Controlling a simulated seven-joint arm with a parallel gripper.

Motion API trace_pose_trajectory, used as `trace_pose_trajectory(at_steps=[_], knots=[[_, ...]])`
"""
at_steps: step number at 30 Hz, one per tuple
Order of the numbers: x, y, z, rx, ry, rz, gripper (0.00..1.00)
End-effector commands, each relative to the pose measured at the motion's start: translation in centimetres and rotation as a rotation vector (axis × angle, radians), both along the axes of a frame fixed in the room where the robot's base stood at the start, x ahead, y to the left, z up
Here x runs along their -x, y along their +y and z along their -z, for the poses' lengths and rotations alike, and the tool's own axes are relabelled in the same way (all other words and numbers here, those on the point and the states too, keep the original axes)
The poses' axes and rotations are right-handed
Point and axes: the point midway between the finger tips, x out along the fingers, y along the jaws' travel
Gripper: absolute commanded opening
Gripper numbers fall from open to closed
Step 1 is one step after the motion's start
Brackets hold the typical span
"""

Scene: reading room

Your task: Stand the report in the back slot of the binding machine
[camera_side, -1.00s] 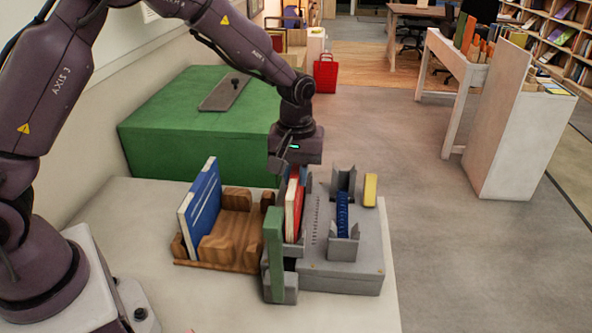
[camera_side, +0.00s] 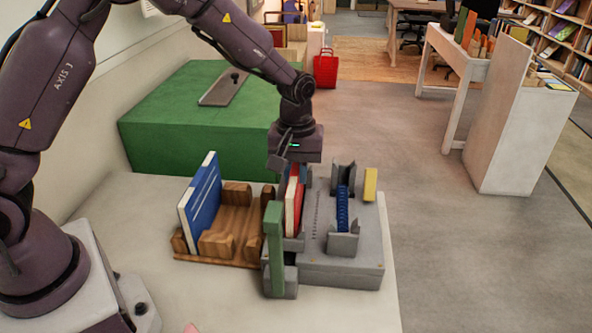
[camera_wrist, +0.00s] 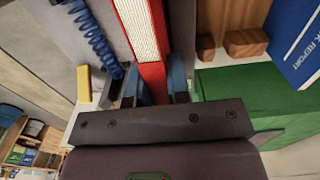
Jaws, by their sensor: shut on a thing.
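My gripper (camera_side: 293,166) points down over the grey binding machine (camera_side: 350,268). It is shut on a red report (camera_side: 294,208) with white page edges, which also shows between the fingers (camera_wrist: 155,84) in the wrist view. The red report (camera_wrist: 148,32) stands upright at the machine's left side, behind a green upright plate (camera_side: 275,247). Its lower end is partly hidden, so I cannot tell whether it rests on the slot floor or which slot it is in. A blue comb (camera_side: 343,212) sits between grey brackets on the machine.
A blue report (camera_side: 203,200) leans in a wooden rack (camera_side: 240,225) just left of the machine. A yellow block (camera_side: 370,185) stands at the machine's back right. A large green box (camera_side: 170,130) is behind the rack.

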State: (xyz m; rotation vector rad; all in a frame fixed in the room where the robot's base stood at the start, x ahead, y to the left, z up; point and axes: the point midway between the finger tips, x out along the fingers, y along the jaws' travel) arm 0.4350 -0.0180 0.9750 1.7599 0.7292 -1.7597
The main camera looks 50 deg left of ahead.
Motion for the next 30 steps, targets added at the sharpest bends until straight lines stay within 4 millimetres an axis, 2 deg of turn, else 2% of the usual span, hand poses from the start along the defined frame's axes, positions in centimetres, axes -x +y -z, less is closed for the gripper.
trace_pose_trajectory(at_steps=[14,15,18,19,30], knots=[[-0.03,0.0,0.35,0.0,-0.001,0.0,0.0],[-0.04,0.01,0.37,0.0,-0.001,0.0,0.19],[-0.03,0.0,0.36,0.0,-0.001,0.0,0.42],[-0.03,0.0,0.36,0.0,-0.001,0.0,0.47],[-0.01,0.0,-0.11,0.0,0.0,0.0,0.47]])
